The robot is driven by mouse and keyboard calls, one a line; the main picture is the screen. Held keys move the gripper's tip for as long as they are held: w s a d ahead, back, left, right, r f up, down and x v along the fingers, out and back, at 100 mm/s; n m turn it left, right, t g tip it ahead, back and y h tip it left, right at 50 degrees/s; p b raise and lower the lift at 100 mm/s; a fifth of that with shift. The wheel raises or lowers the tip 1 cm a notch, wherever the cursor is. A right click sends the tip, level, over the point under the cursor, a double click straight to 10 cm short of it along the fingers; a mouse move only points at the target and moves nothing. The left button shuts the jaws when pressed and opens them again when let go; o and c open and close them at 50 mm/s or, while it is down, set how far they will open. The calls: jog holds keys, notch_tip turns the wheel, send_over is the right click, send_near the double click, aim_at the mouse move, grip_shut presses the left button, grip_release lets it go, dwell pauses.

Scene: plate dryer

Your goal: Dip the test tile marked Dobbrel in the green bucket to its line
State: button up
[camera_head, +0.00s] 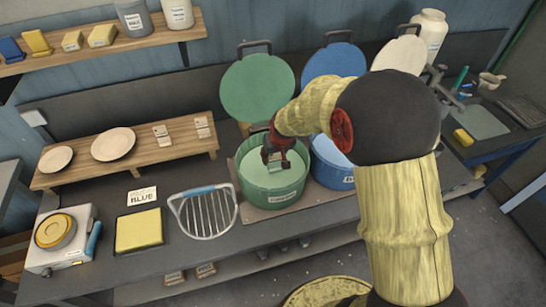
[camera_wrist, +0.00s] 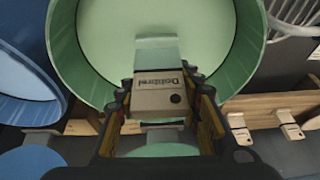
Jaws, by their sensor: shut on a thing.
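The green bucket (camera_head: 268,196) stands open on the bench and holds pale green liquid (camera_head: 255,172). My gripper (camera_head: 277,150) points down inside the bucket's opening. In the wrist view my gripper (camera_wrist: 165,95) is shut on the test tile (camera_wrist: 160,97), a pale tile with the upside-down name Dobbrel and a dark hole. The tile's far part (camera_wrist: 157,52) looks greenish against the liquid. I cannot tell whether it is under the surface or only close to it. The green bucket's rim (camera_wrist: 249,50) curves around the tile in the wrist view.
A blue bucket (camera_head: 331,177) stands close on the right of the green one. Green (camera_head: 257,88) and blue (camera_head: 334,62) lids stand behind. A wire rack (camera_head: 205,213) and yellow sponge tray (camera_head: 139,231) lie left. A wooden shelf (camera_head: 75,176) holds plates and more tiles.

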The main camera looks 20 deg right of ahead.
jog(key=shift+r+p, duration=1.3)
jog(key=shift+r, duration=1.2)
jog(key=shift+f, duration=0.1)
